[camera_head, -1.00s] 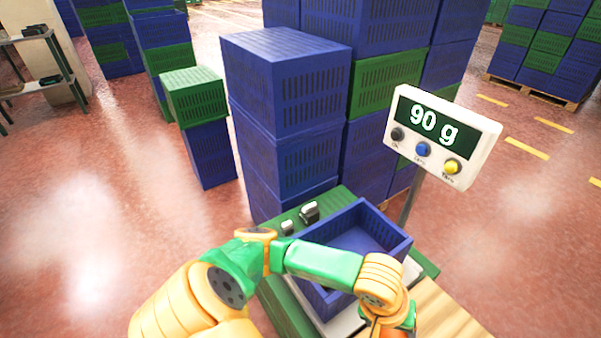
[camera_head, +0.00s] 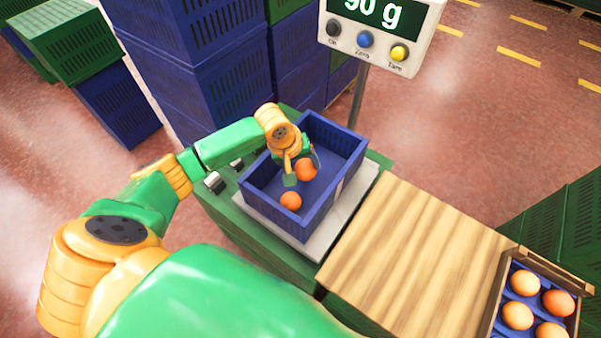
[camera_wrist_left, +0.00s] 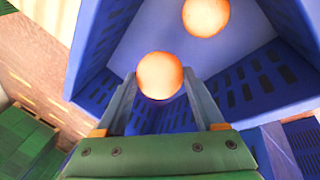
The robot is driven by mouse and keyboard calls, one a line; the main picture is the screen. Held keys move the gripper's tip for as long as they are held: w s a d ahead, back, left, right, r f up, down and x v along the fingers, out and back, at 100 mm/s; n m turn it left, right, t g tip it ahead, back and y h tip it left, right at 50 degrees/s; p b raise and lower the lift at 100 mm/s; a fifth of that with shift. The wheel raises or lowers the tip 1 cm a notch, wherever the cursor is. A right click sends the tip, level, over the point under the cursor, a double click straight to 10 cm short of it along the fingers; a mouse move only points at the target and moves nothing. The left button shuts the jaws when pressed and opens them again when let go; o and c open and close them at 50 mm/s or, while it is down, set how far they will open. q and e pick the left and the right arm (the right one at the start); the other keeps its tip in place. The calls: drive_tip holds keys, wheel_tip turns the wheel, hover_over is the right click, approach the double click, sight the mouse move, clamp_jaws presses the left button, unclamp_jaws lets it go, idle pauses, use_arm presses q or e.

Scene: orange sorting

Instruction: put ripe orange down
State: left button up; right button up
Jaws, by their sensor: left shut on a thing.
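My left gripper (camera_head: 303,170) reaches down into the blue crate (camera_head: 265,208) and is shut on an orange (camera_head: 306,169). In the left wrist view this held orange (camera_wrist_left: 160,75) sits between the two fingertips, over the crate's inside. A second orange (camera_head: 291,201) lies in the crate near its front left wall; it also shows in the left wrist view (camera_wrist_left: 206,17). Whether the held orange touches the crate floor I cannot tell. My right gripper is not in view.
The crate stands on a pale scale plate (camera_head: 327,235). The scale's display (camera_head: 372,14) is partly cut off and reads about 90 g. A wooden board (camera_head: 415,245) lies to the right, with a tray (camera_head: 493,300) of several oranges beyond it. Stacked crates (camera_head: 205,75) stand behind.

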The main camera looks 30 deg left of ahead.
sight(301, 172)
use_arm(q)
drive_tip(key=f, duration=0.1)
drive_tip(key=f+b, duration=0.1)
drive_tip(key=f, duration=0.1)
drive_tip(key=w+a+f, duration=0.1)
drive_tip(key=f, duration=0.1)
drive_tip(key=shift+w+a+f, duration=0.1)
drive_tip(key=o, duration=1.4)
drive_tip(key=shift+f, duration=0.1)
drive_tip(key=p+v, duration=0.3)
drive_tip(key=v, duration=0.9)
idle(1.0)
